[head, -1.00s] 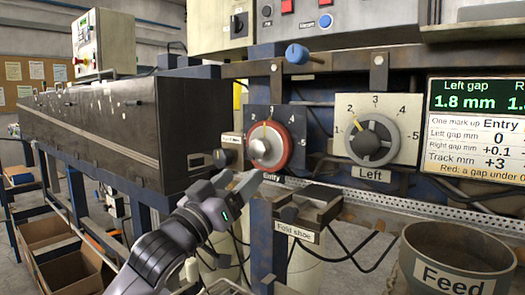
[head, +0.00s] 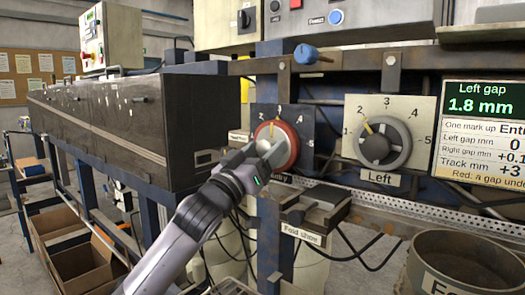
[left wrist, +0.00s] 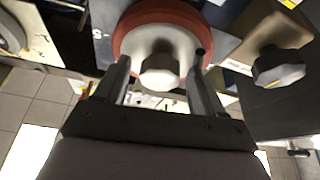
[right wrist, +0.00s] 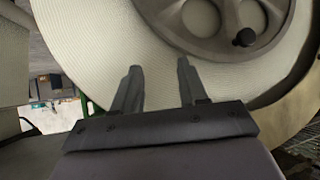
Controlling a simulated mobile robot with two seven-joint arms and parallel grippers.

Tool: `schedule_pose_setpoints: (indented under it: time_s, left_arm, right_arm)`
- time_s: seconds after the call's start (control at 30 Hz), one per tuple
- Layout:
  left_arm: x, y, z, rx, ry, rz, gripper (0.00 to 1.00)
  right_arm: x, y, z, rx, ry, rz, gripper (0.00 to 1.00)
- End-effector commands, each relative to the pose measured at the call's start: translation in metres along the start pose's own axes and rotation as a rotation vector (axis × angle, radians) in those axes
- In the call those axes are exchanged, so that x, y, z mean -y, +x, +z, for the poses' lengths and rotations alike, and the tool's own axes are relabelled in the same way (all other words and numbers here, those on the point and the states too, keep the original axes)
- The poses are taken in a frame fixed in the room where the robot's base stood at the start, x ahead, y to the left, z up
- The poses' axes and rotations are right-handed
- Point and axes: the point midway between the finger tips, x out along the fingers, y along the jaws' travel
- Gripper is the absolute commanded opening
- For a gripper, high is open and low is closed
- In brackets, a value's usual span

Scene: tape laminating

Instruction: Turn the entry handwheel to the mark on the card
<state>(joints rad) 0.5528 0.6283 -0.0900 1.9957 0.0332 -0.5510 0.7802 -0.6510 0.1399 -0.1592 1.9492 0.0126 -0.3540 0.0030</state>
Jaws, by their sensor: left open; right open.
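The entry handwheel (head: 291,147) has a red rim and a pale hub. It sits on a dark dial plate (head: 303,122) with numbered marks; its yellow pointer is up, around 2 to 3, partly hard to read. My left gripper (head: 265,150) is open at the front of the wheel. In the left wrist view my left fingers (left wrist: 160,72) are on either side of the pale hub (left wrist: 160,50); contact is unclear. The card (head: 482,147) at the right has an Entry column, cut off. My right gripper (right wrist: 159,68) is open and empty, before a large whitish roll (right wrist: 75,45).
The Left dial (head: 398,155) is right of the entry wheel. A blue knob (head: 304,54) is above and the fold shoe (head: 312,205) below. A dark knob (left wrist: 278,66) is beside the wheel. A feed bin (head: 465,262) stands at lower right.

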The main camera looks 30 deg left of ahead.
Motion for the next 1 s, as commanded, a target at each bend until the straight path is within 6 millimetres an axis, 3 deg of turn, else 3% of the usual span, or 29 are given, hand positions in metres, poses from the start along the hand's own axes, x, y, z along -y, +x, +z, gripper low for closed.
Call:
schedule_pose_setpoints:
  time_s: [0.17,0.33,0.67,1.0]
  left_arm:
    - [0.0,0.0,0.0,0.0,-0.001,0.0,0.7]
    - [0.0,0.0,0.0,0.0,-0.001,0.0,0.14]
    - [0.0,0.0,0.0,0.002,0.03,0.012,0.14]
    - [0.001,0.001,-0.002,0.004,0.229,0.094,0.14]
  right_arm:
    - [0.0,0.0,0.0,0.0,0.0,0.0,0.43]
    - [0.0,0.0,0.0,0.0,0.0,0.0,0.43]
    - [0.0,-0.001,-0.002,-0.001,0.0,0.0,0.43]
    - [0.0,-0.01,-0.014,-0.001,0.0,0.0,0.43]
